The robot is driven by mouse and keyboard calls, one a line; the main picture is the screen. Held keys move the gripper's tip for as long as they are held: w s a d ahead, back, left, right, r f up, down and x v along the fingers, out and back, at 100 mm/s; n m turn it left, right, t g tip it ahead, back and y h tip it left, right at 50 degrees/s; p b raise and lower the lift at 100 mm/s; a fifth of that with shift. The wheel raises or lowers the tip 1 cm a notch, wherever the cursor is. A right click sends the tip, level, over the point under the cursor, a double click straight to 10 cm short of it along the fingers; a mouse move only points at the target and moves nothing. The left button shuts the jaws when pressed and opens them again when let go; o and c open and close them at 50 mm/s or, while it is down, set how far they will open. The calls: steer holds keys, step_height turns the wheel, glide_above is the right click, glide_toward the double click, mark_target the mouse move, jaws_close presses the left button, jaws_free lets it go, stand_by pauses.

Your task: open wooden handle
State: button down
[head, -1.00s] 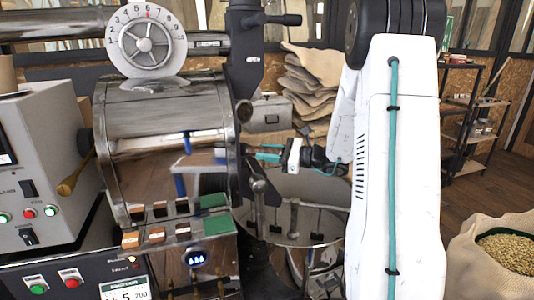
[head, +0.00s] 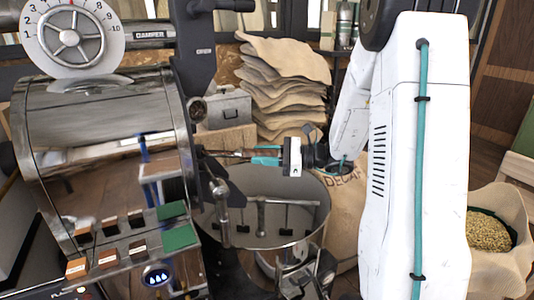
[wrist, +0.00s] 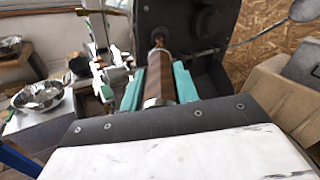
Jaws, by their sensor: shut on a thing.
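The wooden handle (head: 236,155) is a brown cylinder with a metal collar, on the dark front of the metal roaster (head: 95,110). In the head view it points to the right, out from the roaster front, above the round cooling bin (head: 300,200). My gripper (head: 266,156) is shut on it, with teal fingers on either side. In the wrist view the handle (wrist: 160,72) runs away from me between the fingers of my gripper (wrist: 158,84) to a metal stem at the dark plate. My fingers partly cover its sides.
The cooling bin with its stirring arms lies just below my gripper. Stacked sacks (head: 285,80) and a grey metal box (head: 226,108) are behind. An open sack of beans (head: 490,230) stands at the right. A metal bowl (wrist: 40,95) shows left in the wrist view.

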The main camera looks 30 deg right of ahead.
steer(key=c, duration=1.1)
jaws_free()
steer(key=shift+v, duration=3.95)
